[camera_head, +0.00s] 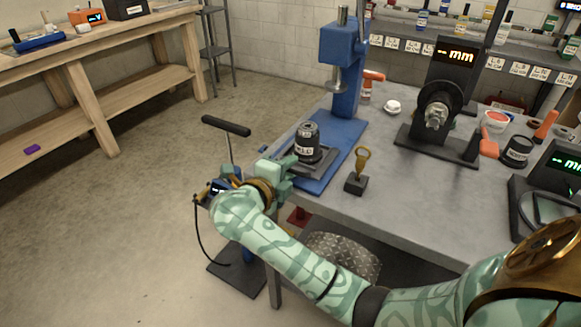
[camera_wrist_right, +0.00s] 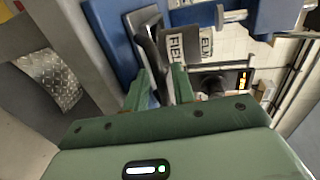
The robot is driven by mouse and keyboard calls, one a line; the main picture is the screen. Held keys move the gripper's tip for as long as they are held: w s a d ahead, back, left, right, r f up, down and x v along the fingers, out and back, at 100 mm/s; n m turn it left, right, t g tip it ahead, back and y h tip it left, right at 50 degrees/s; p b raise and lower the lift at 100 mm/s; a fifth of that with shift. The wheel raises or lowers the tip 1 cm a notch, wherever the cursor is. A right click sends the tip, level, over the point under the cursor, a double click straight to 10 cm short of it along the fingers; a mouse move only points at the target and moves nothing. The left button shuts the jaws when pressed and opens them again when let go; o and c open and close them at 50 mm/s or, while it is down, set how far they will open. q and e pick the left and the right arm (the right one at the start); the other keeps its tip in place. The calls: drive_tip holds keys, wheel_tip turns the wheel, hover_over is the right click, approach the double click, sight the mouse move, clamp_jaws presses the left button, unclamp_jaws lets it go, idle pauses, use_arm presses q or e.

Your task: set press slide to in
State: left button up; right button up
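The blue press (camera_head: 343,65) stands on the grey bench, its ram above the blue base. The press slide (camera_head: 312,170), a grey plate bearing a dark labelled jar (camera_head: 307,142), sits on the base toward its front-left, out from under the ram. My right gripper (camera_head: 284,172) is at the slide's near left edge. In the right wrist view, its green fingers (camera_wrist_right: 161,86) lie on both sides of the slide's dark and grey edge (camera_wrist_right: 153,52); whether they press on it is unclear. My left gripper is not in view.
A brass-coloured key-like piece on a black block (camera_head: 356,181) stands right of the base. A black gauge with a display (camera_head: 450,75), orange-handled tools and a white knob (camera_head: 393,107) are farther right. A T-handled stand (camera_head: 226,126) is left of the gripper.

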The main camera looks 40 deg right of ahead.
sight(302, 155)
clamp_jaws()
drive_tip(key=shift+r+x, duration=0.2)
drive_tip(key=shift+x, duration=0.8)
drive_tip(key=shift+r+x, duration=0.25)
drive_tip(key=shift+x, duration=0.75)
unclamp_jaws()
